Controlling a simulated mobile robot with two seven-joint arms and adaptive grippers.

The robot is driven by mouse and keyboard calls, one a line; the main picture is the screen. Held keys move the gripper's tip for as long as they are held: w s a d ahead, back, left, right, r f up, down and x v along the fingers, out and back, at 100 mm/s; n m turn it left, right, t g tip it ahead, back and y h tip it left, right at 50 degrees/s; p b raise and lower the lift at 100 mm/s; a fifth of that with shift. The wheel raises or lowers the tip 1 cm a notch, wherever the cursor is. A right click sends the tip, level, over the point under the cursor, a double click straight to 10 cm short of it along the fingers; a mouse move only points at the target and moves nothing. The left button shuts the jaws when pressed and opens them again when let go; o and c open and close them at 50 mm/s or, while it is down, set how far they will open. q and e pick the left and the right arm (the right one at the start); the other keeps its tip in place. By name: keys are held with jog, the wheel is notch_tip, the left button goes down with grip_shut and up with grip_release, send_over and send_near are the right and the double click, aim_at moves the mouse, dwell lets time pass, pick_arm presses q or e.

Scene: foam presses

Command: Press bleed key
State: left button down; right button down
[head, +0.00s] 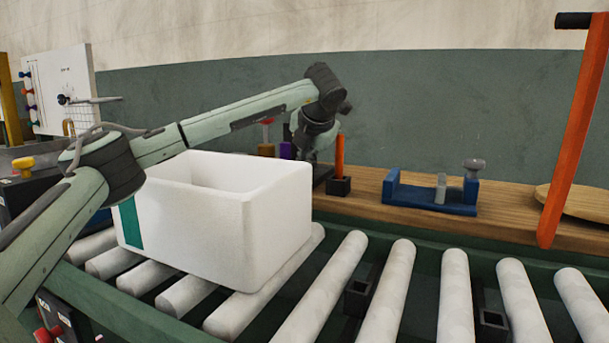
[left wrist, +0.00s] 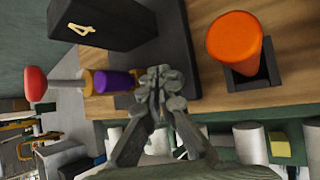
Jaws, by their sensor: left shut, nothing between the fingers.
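My left gripper (left wrist: 160,82) is shut and empty in the left wrist view, its fingertips over a dark base plate (left wrist: 165,50) on the wooden shelf. Left of the fingertips is a purple cylinder (left wrist: 112,82) in line with a metal shaft and a red knob (left wrist: 36,84). A black block marked 4 (left wrist: 100,22) stands above it in that view. In the head view my left wrist hangs behind the white box, which hides the fingertips. I cannot tell which part is the bleed key, or whether the fingertips touch anything. My right gripper is not in view.
A white foam box (head: 275,235) stands on the rollers in front of my left wrist. An orange post (head: 339,155) in a black socket is close to its right. A blue fixture (head: 425,197) sits farther right on the shelf (head: 360,205). An orange bar (head: 578,130) hangs at far right.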

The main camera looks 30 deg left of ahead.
pick_arm(q)
jog(key=shift+f+b, duration=0.45)
jog(key=shift+f, duration=0.1)
dwell(0.6)
jog(key=shift+r+p, duration=0.55)
jog(key=shift+r, duration=0.45)
jog(key=shift+r+p, duration=1.55)
jog(key=shift+r, duration=1)
jog(key=shift+f, duration=0.1)
